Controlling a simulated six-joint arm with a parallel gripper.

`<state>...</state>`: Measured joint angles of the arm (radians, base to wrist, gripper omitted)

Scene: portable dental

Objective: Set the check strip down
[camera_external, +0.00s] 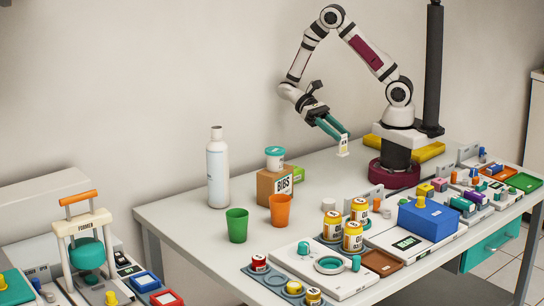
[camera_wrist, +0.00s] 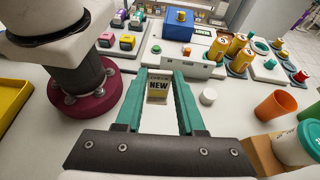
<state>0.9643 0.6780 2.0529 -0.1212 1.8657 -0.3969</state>
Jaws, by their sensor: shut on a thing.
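My gripper (camera_external: 342,134) has teal fingers and is shut on the check strip (camera_external: 343,148), a small pale strip with a yellow patch. In the wrist view the strip (camera_wrist: 159,86) sits between the fingertips of my gripper (camera_wrist: 160,77) and reads "NEW". In the external view the strip hangs below the fingertips, above the rear part of the table (camera_external: 185,215). Whether its lower end touches anything is hard to tell.
An upright grey panel (camera_wrist: 188,66) stands just beyond the strip. A white round cap (camera_wrist: 208,97) is to its right. Orange (camera_external: 281,210) and green (camera_external: 237,225) cups, a white bottle (camera_external: 217,170) and a bibs box (camera_external: 266,186) stand left. Bare table lies below my gripper.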

